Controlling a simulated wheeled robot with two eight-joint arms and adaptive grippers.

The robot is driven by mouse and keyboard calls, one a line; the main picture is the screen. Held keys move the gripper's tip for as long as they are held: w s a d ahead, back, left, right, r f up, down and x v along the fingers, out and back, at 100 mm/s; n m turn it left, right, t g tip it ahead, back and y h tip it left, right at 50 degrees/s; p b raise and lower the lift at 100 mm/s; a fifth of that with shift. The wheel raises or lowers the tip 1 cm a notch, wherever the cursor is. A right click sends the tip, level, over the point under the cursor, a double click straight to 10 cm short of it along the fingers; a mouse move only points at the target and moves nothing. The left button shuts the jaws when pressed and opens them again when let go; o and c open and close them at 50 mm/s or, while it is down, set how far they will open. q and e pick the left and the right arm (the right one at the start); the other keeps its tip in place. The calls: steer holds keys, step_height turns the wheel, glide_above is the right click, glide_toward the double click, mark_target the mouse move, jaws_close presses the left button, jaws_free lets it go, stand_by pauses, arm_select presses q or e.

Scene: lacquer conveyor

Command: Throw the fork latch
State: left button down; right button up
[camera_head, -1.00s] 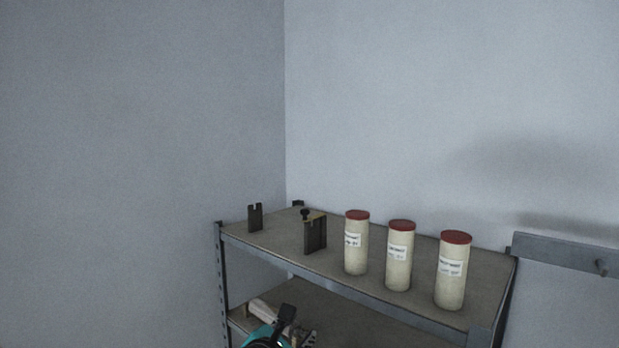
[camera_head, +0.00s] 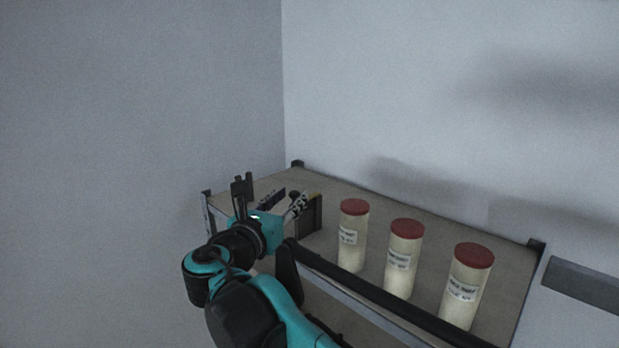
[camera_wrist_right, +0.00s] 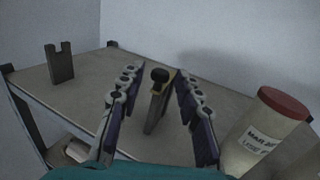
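The fork (camera_head: 241,188) is a dark upright plate with a notch in its top, near the left end of the shelf top; it also shows in the right wrist view (camera_wrist_right: 61,64). The latch is a dark upright block (camera_head: 312,216) with a yellowish top edge and a black knob (camera_wrist_right: 159,75). My right gripper (camera_head: 284,199) is open at the latch. In the right wrist view its fingers (camera_wrist_right: 156,82) stand apart on either side of the block and knob, with gaps visible. Contact cannot be told. My left gripper is not in view.
Three cream canisters with red lids stand right of the latch; the nearest (camera_head: 352,236) also looms close to the right finger in the right wrist view (camera_wrist_right: 264,131). The shelf top (camera_head: 420,210) is bare behind them. Grey walls meet behind the shelf.

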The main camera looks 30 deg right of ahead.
steer(key=p+x, duration=0.1)
steer(key=x, duration=0.6)
steer(key=shift+p, duration=0.35)
steer(key=shift+s+a+r, duration=0.15)
steer(key=shift+s, duration=0.1)
steer(key=shift+c, duration=0.2)
jaws_close()
